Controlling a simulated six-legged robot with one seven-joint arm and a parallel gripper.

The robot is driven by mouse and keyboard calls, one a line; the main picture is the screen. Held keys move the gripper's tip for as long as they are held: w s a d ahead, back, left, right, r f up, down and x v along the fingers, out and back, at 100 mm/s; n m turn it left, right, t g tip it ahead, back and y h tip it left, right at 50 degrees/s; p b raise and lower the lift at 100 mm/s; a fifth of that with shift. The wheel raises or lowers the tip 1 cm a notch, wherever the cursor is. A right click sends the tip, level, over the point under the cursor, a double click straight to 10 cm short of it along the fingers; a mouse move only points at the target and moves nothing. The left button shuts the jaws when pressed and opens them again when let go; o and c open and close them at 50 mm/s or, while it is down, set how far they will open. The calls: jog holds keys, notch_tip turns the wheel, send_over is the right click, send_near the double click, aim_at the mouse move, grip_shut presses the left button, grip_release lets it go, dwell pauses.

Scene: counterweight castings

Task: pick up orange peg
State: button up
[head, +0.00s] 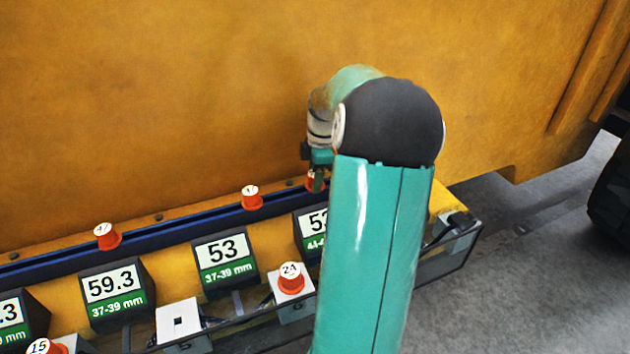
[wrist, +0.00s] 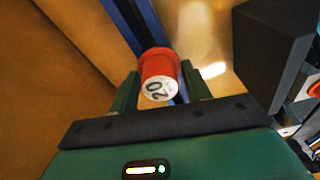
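In the wrist view an orange-red peg (wrist: 159,66) with a white top marked 20 sits between the two green fingers of my gripper (wrist: 160,82). The fingers flank it closely. A narrow strip of background shows between the peg and the right finger, and I cannot tell whether the fingers touch it. In the head view my gripper (head: 316,172) is over the blue rail at the foot of the yellow wall, partly hidden by my arm. A small part of an orange peg (head: 310,182) shows there beside a finger.
Other orange pegs stand on the blue rail (head: 165,235), at its left (head: 108,238) and middle (head: 252,199). Another peg, marked 24 (head: 291,282), sits on a white block. Black number blocks (head: 222,262) line the front. Grey floor is open at right.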

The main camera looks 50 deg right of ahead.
jog(key=shift+c, duration=1.1)
jog(key=shift+r, duration=0.15)
jog(key=shift+r, duration=0.3)
notch_tip(320, 180, up, 2)
jog(key=shift+r, duration=0.1)
jog(key=s+a+r, duration=1)
jog(key=shift+w, duration=0.1)
